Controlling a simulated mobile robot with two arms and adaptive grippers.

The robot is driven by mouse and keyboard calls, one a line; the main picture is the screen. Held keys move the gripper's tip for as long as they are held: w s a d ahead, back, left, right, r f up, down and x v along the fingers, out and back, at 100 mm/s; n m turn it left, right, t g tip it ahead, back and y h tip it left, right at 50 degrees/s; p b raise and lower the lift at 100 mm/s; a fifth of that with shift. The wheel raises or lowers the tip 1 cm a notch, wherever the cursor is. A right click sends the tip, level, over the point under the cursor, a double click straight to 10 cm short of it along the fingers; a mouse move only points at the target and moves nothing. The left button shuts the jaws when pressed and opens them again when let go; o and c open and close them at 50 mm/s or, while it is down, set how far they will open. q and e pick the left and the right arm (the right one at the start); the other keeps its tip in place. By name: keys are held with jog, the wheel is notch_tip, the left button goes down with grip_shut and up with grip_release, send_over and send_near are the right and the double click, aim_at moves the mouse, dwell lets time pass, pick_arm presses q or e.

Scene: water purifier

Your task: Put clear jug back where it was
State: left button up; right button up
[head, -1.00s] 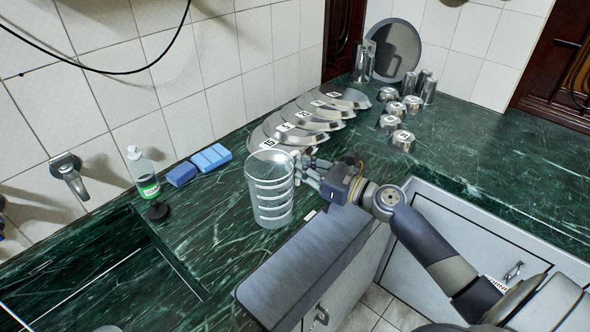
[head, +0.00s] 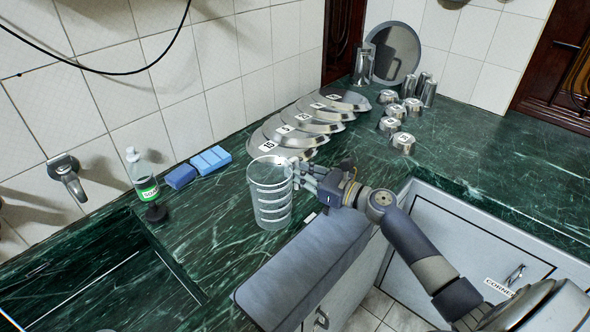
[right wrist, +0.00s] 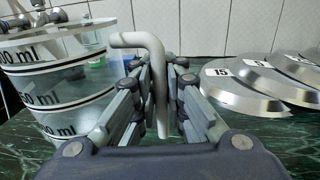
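The clear jug (head: 271,205), ringed with pale bands, is upright over the green counter near its front edge, left of my right gripper (head: 306,171). In the right wrist view the jug (right wrist: 70,92) fills the left side, with "ml" markings. Its pale hooked handle (right wrist: 160,90) lies between the fingers of the right gripper (right wrist: 161,68), which are closed in on it. Whether the jug's base touches the counter is hard to tell. My left gripper is not in view.
Numbered metal lids (head: 290,134) lie in a row behind the jug. Two blue sponges (head: 211,159) and a soap bottle (head: 143,180) stand left, beside the sink (head: 90,278). Metal cups (head: 403,143) are at right. A grey padded ledge (head: 300,268) is in front.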

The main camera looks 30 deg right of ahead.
jog(key=shift+o, duration=1.4)
jog(key=shift+r, duration=0.1)
jog(key=b+v, duration=0.1)
jog(key=v, duration=0.9)
jog(key=shift+s+d, duration=0.1)
jog(key=shift+s, duration=0.2)
jog(key=shift+s+d, duration=0.35)
jog(key=shift+s, duration=0.25)
